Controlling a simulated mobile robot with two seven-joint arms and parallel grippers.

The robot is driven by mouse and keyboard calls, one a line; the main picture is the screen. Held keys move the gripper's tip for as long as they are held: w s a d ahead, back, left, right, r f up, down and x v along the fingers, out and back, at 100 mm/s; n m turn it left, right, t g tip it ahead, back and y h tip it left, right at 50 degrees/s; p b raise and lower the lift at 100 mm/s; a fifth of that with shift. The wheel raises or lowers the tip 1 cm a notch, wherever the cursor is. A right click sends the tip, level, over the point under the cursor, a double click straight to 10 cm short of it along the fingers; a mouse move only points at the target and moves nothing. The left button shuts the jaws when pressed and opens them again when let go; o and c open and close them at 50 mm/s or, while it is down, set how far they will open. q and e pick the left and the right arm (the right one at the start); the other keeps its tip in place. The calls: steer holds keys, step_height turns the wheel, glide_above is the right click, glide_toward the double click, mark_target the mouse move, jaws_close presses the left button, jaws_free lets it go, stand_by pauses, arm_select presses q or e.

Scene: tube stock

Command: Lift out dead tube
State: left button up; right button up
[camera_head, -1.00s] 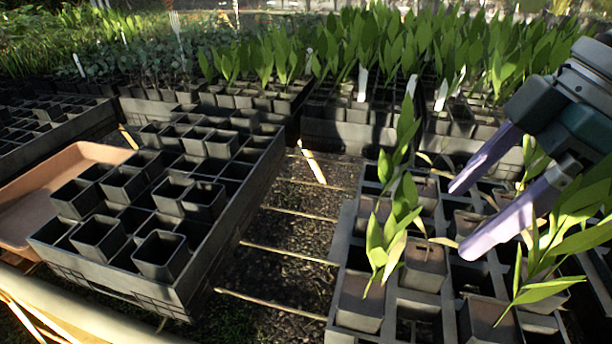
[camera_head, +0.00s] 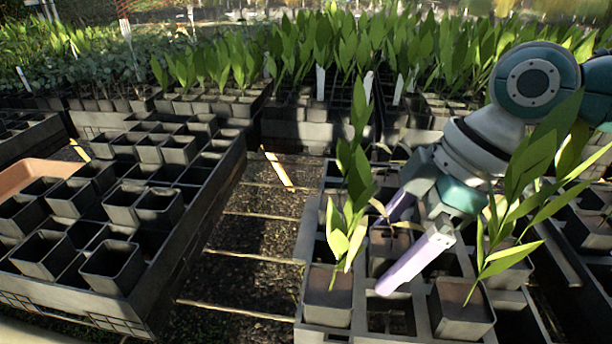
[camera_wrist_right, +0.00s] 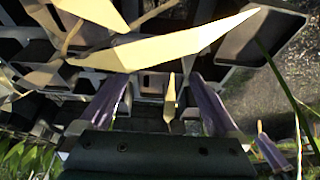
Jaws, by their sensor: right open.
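The dead tube (camera_head: 384,243) is a dark square pot with a pale yellow-brown, drooping seedling (camera_head: 400,222). It stands in the right crate (camera_head: 309,236) among tubes with green plants. My right gripper (camera_head: 393,248) is open, its lilac fingers low over the crate, one behind and one in front beside this tube. In the right wrist view both fingers (camera_wrist_right: 157,95) are spread, with pale dry leaves (camera_wrist_right: 170,48) close to the camera. How far the fingers reach around the pot I cannot tell. My left gripper is not in view.
Green-leaved tubes stand close by, at the front left (camera_head: 327,296) and front right (camera_head: 462,310) of the fingers. A left crate (camera_head: 190,235) holds several empty pots. Slatted soil (camera_head: 245,265) lies between the crates. More planted crates fill the back.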

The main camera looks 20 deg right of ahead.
jaws_close()
stand_by(0.6)
